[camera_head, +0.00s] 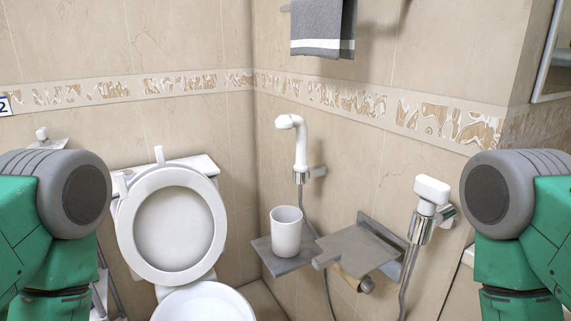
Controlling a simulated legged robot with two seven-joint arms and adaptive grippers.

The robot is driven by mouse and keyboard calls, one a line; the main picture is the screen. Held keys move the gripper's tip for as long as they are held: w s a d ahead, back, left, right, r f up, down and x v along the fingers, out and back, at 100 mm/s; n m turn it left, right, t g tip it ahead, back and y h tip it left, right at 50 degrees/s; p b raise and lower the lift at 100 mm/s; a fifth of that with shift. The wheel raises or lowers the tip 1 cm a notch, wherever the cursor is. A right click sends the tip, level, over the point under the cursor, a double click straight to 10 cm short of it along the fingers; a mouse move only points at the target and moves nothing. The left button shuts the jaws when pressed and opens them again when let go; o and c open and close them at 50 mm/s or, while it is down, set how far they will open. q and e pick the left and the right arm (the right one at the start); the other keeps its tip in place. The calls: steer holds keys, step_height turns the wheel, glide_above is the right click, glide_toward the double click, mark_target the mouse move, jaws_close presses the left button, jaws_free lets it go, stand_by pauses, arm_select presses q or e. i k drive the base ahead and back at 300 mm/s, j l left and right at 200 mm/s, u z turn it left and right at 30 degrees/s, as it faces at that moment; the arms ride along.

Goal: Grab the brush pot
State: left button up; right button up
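A white cup-like pot (286,234), which looks like the brush pot, stands upright on a small grey wall shelf (268,261) right of the toilet. I see no brush in it, though its inside is mostly hidden. Green and grey links of my arms show at the left and right edges of the view. Neither of my grippers is in view.
The toilet (212,302) with its lid raised stands left of the shelf. A grey metal paper holder (352,250) is right of the pot. A hand shower (299,150) with a hose hangs just above and behind it. Another sprayer (430,195) hangs farther right.

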mark_target(286, 221)
steer(key=i+j+z, duration=0.1)
steer(key=z, duration=0.35)
steer(key=i+j+z, duration=0.1)
steer(key=z, duration=0.35)
steer(key=j+z, duration=0.25)
steer(key=z, duration=0.25)
steer(key=j+z, duration=0.2)
steer(key=z, duration=0.25)
steer(key=j, duration=0.55)
